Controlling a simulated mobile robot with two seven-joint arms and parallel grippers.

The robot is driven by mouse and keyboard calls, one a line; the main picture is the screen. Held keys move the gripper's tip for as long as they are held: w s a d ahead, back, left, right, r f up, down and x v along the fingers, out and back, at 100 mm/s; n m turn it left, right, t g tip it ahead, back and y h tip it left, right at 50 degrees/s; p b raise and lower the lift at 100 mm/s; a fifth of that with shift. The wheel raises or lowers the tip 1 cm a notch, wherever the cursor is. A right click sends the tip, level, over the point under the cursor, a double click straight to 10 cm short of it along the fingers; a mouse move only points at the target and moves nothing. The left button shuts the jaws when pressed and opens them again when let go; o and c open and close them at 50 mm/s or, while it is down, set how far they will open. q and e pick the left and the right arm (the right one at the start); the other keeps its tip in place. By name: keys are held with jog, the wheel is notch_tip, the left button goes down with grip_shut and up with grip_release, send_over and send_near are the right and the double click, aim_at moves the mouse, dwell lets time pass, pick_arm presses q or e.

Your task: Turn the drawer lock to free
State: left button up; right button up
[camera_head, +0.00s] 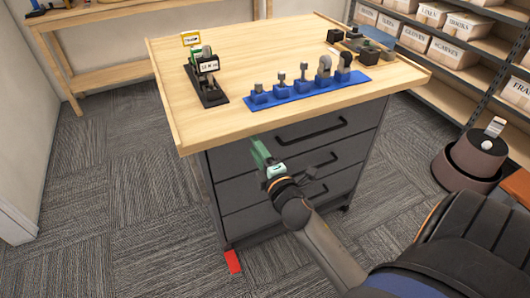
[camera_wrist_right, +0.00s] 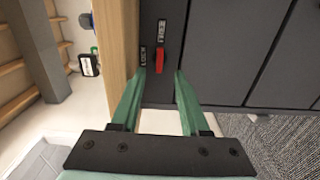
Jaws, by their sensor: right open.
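The drawer lock's red lever (camera_wrist_right: 161,60) shows in the right wrist view on the dark cabinet front, beside the wooden top's edge. Its long side runs up and down the picture. The FREE label (camera_wrist_right: 162,31) lies just beyond its upper end and the LOCK label (camera_wrist_right: 143,57) lies to its left. My right gripper (camera_wrist_right: 162,72) is open, its green fingers on either side of the lever and apart from it. In the head view my right gripper (camera_head: 262,153) is at the cabinet's upper drawer front and hides the lock. My left gripper is out of view.
The dark drawer cabinet (camera_head: 260,197) has several drawers with black handles and an overhanging wooden top (camera_head: 270,48). On it stand a blue rack (camera_head: 315,90) and a black stand (camera_head: 211,92). A red piece (camera_head: 232,262) sits at the cabinet's foot. Box shelves stand at right.

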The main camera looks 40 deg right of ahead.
jog(key=v, duration=0.5)
jog(key=shift+s+a, duration=0.1)
jog(key=shift+s, duration=0.3)
